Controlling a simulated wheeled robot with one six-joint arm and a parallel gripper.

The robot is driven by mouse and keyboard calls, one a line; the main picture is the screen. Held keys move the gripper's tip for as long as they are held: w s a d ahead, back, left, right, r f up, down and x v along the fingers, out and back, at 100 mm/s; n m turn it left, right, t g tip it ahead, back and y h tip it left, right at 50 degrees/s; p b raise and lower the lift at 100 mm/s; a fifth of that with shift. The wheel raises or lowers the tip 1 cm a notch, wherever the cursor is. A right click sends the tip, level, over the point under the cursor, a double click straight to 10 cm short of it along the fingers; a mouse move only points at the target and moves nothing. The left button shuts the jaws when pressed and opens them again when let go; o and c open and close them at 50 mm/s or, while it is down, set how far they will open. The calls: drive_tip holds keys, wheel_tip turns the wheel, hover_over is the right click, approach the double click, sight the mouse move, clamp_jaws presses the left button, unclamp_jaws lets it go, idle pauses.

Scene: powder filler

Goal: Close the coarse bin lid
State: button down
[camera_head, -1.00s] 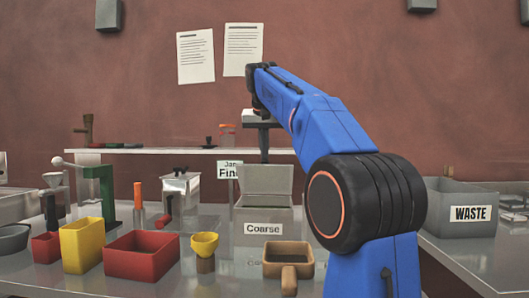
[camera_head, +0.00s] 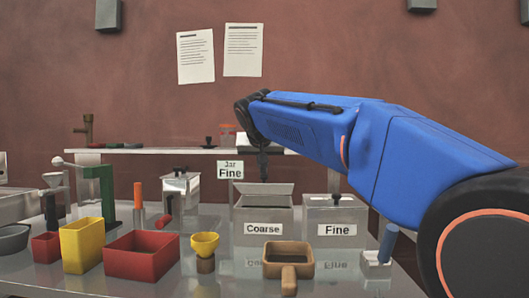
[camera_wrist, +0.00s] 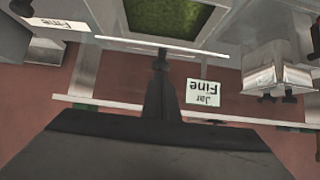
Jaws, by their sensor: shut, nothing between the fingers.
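The coarse bin (camera_head: 263,212) is a grey box with a "Coarse" label, at the middle of the counter in the head view. Its hinged lid (camera_head: 265,188) stands partly open, showing as a low, foreshortened panel above the bin. In the wrist view, upside down, the lid (camera_wrist: 125,41) shows as a thin pale edge, with green contents (camera_wrist: 170,18) beyond it. My gripper (camera_head: 263,178) is shut and empty, pointing down behind the lid. Its fingertips (camera_wrist: 160,62) are close to the lid's edge; I cannot tell whether they touch.
The fine bin (camera_head: 336,214) stands shut just right of the coarse bin. A "Jar Fine" sign (camera_head: 230,170) and a shelf (camera_head: 180,151) are behind. A brown scoop (camera_head: 289,270), a yellow funnel (camera_head: 205,244) and a red box (camera_head: 142,257) stand in front and left.

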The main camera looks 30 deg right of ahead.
drive_tip(key=shift+s+a+f+t, duration=0.35)
drive_tip(key=shift+s+f, duration=0.2)
drive_tip(key=shift+f, duration=0.25)
drive_tip(key=f, duration=0.1)
drive_tip(key=s+f, duration=0.1)
drive_tip(key=a+f, duration=0.1)
drive_tip(key=shift+s+f, duration=0.2)
drive_tip(key=shift+s, duration=0.1)
drive_tip(key=shift+s+a+f, duration=0.15)
drive_tip(key=shift+s+f, duration=0.05)
drive_tip(key=shift+f, duration=0.45)
drive_tip(key=shift+s+a+f, duration=0.1)
drive_tip(key=shift+s+f, duration=0.1)
drive_tip(key=shift+f, duration=0.5)
wheel_tip(320, 180, up, 5)
drive_tip(key=shift+w+r, duration=0.1)
drive_tip(key=shift+r, duration=0.1)
approach(263, 183)
drive_tip(key=shift+s+a, duration=0.55)
drive_tip(key=shift+s, duration=0.2)
drive_tip(key=shift+s+a, duration=0.55)
drive_tip(key=shift+s, duration=0.25)
